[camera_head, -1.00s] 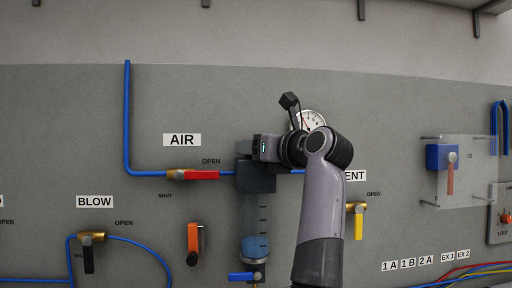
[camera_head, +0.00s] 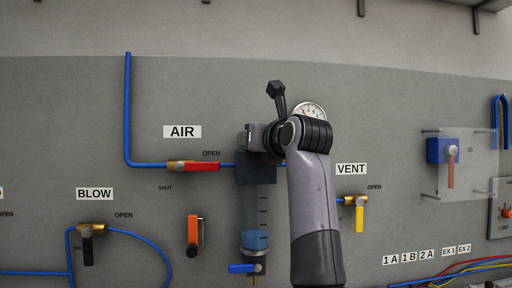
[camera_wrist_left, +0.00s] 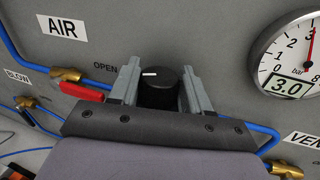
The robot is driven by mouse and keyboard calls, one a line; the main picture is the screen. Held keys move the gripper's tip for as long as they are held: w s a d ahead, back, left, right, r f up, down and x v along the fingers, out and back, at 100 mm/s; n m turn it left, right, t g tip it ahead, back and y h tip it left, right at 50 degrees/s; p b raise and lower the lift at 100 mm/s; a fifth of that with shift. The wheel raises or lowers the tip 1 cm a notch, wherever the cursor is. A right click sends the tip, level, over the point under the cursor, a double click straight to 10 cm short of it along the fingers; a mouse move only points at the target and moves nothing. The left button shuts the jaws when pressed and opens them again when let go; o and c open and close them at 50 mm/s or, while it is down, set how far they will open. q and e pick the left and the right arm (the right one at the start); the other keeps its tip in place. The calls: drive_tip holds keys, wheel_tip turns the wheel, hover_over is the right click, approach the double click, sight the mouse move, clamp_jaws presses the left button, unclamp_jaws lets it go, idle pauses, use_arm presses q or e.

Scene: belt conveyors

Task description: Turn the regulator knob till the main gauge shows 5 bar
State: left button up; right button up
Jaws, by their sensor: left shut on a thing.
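The regulator knob (camera_wrist_left: 158,92) is black and round, with a white mark that points left in the left wrist view. My left gripper (camera_wrist_left: 160,74) is shut on it, one finger on each side. The main gauge (camera_wrist_left: 296,60) is at the right of that view; its digital field reads 3.0, its red needle stands near 3, and it is marked bar. In the head view the gauge (camera_head: 312,110) is partly covered by my left arm. My left gripper (camera_head: 256,140) is at the regulator (camera_head: 256,168), where my wrist hides the knob. My right gripper is not in view.
The AIR valve's red handle (camera_head: 202,167) lies along the blue pipe, left of the regulator. The VENT valve's yellow handle (camera_head: 359,219) hangs down right of my arm. An orange handle (camera_head: 194,230) and a blue drain handle (camera_head: 242,268) are lower down.

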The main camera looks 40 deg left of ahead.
use_arm(q)
drive_tip(key=m+t+h+b, duration=0.2)
drive_tip(key=t, duration=0.1)
drive_tip(key=shift+s+f+m+t, duration=0.2)
drive_tip(key=shift+m+t, duration=0.1)
drive_tip(key=shift+m, duration=0.1)
drive_tip(key=m+t+h+b, duration=0.2)
drive_tip(key=t+h+b, duration=0.1)
drive_tip(key=shift+m, duration=0.3)
drive_tip(key=m+t+h+b, duration=0.1)
drive_tip(key=h, duration=0.1)
drive_tip(key=m+t+h+b, duration=0.2)
drive_tip(key=h, duration=0.1)
drive_tip(key=shift+a+m, duration=0.1)
drive_tip(key=shift+m, duration=0.2)
drive_tip(key=shift+r+m+t+h+b, duration=0.15)
drive_tip(key=shift+m+t+h+b, duration=0.35)
drive_tip(key=shift+m+h+b, duration=1.35)
drive_tip(key=h+p, duration=0.1)
drive_tip(key=h, duration=0.2)
drive_tip(key=shift+m, duration=0.35)
drive_tip(key=o, duration=0.7)
